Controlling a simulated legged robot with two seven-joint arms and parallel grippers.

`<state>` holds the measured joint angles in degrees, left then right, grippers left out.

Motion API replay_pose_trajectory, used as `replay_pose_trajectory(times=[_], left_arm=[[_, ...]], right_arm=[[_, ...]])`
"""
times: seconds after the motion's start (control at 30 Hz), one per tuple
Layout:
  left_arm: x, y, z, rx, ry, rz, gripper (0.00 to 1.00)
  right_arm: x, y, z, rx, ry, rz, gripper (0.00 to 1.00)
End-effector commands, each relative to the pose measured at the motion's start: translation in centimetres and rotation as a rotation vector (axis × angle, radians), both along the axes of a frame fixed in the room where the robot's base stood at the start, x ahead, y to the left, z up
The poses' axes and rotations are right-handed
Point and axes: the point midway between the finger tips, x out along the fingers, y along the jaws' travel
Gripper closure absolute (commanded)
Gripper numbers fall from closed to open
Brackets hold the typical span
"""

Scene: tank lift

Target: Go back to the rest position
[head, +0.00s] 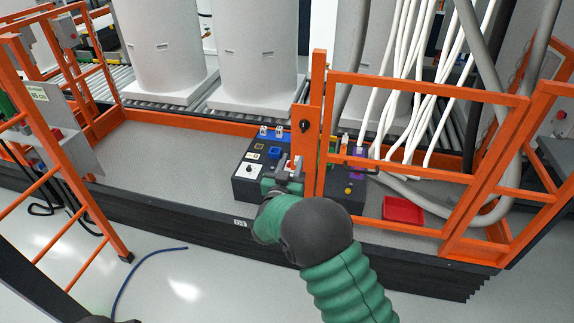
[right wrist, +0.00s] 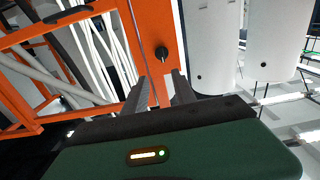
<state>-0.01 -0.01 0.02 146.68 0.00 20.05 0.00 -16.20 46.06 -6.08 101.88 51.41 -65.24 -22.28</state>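My right arm, green with a dark joint, reaches up from the bottom of the head view. My right gripper (head: 292,170) is in front of the dark control box (head: 243,188), close to the orange gate post (head: 316,120). In the right wrist view its two grey fingers (right wrist: 162,88) stand apart with nothing held between them. The orange post fills the space beyond them, with a black knob (right wrist: 162,53) on it. The knob also shows in the head view (head: 305,126). Part of the control box is hidden behind my gripper. My left gripper does not show.
Orange railings (head: 430,88) surround the grey lift platform (head: 160,150). A red tray (head: 403,211) lies on the platform at right. White tanks (head: 255,50) stand behind, with white hoses (head: 405,80) at right. A blue cable (head: 140,265) lies on the open floor at front left.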

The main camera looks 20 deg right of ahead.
Motion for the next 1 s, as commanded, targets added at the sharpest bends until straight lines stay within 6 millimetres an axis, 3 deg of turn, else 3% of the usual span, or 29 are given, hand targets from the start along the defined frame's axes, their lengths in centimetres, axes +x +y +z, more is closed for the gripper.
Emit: replay_pose_trajectory(times=[0.37,0.5,0.57,0.67,0.7,0.8,0.9,1.0], left_arm=[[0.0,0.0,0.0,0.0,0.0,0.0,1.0],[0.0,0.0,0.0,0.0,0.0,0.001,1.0],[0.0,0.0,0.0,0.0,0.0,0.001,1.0],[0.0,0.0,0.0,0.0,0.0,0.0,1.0],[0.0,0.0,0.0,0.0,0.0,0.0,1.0],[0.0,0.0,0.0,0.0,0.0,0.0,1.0],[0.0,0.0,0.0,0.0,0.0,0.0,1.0],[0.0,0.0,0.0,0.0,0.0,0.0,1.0]], right_arm=[[-0.2,0.7,0.1,0.014,0.019,0.025,0.67],[-1.7,2.3,-1.4,0.14,0.201,0.199,0.67],[-4.5,3.8,-3.0,0.219,0.351,0.309,0.67],[-12.6,5.7,-6.4,0.327,0.656,0.449,0.67],[-16.1,6.1,-7.6,0.353,0.767,0.479,0.67],[-24.3,6.0,-9.7,0.388,1.008,0.508,0.67],[-30.3,5.3,-10.8,0.399,1.176,0.501,0.67],[-33.6,4.7,-11.3,0.399,1.27,0.488,0.67]])
